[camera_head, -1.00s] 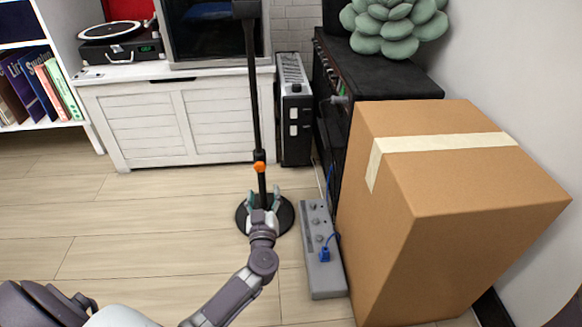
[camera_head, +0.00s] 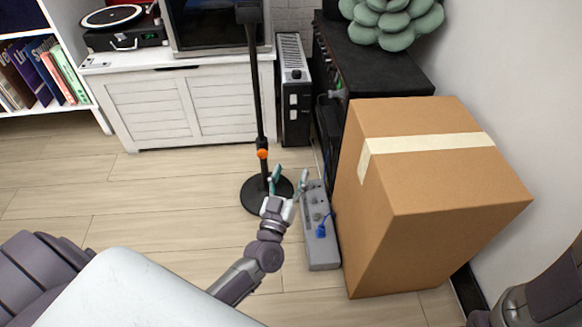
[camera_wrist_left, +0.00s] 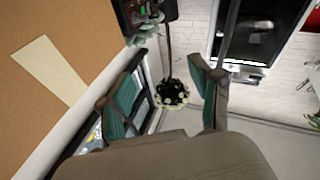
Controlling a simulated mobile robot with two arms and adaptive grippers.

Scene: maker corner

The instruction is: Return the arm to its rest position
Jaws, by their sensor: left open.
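My left gripper (camera_head: 288,181) is open, its two teal-padded fingers spread. In the head view it shows in front of and slightly right of the black pole (camera_head: 257,100) of a stand with a round black base (camera_head: 252,198) and an orange collar (camera_head: 262,154). The gripper also shows in the left wrist view (camera_wrist_left: 166,88), with nothing held between its fingers. My left arm (camera_head: 264,257) reaches up from the bottom left. Part of my right arm (camera_head: 545,298) shows at the lower right corner; its gripper is out of view.
A cardboard box (camera_head: 440,230) stands to the right, with a grey power strip (camera_head: 320,255) and blue plug beside it. A white cabinet (camera_head: 155,115), a heater (camera_head: 293,100) and a black unit (camera_head: 390,75) stand behind. Floor at left is clear.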

